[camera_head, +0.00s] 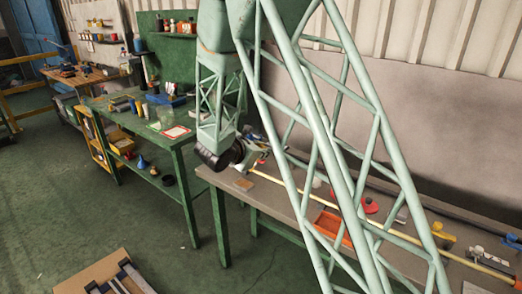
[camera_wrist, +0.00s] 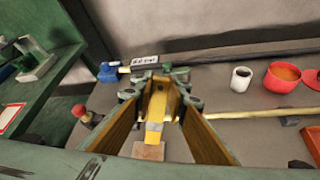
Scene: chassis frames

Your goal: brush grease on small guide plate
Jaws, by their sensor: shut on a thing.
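In the wrist view my gripper (camera_wrist: 156,92) is shut on a brush (camera_wrist: 156,107) with a yellow body. Its pale end points down toward a small tan plate (camera_wrist: 149,151) lying on the grey bench. Whether the brush touches the plate cannot be told. The small tan plate also shows in the head view (camera_head: 243,184) near the bench's left end, just below my gripper (camera_head: 252,150). The brush is not clear in the head view. A red pot (camera_wrist: 282,80) with orange-brown contents stands to the right in the wrist view.
A white cup (camera_wrist: 241,79) stands beside the red pot. A long yellowish rod (camera_head: 461,259) runs along the bench. A blue item (camera_wrist: 108,72) lies behind the gripper. An orange tray (camera_head: 329,226) is farther right. A green table (camera_head: 178,140) stands left across a gap.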

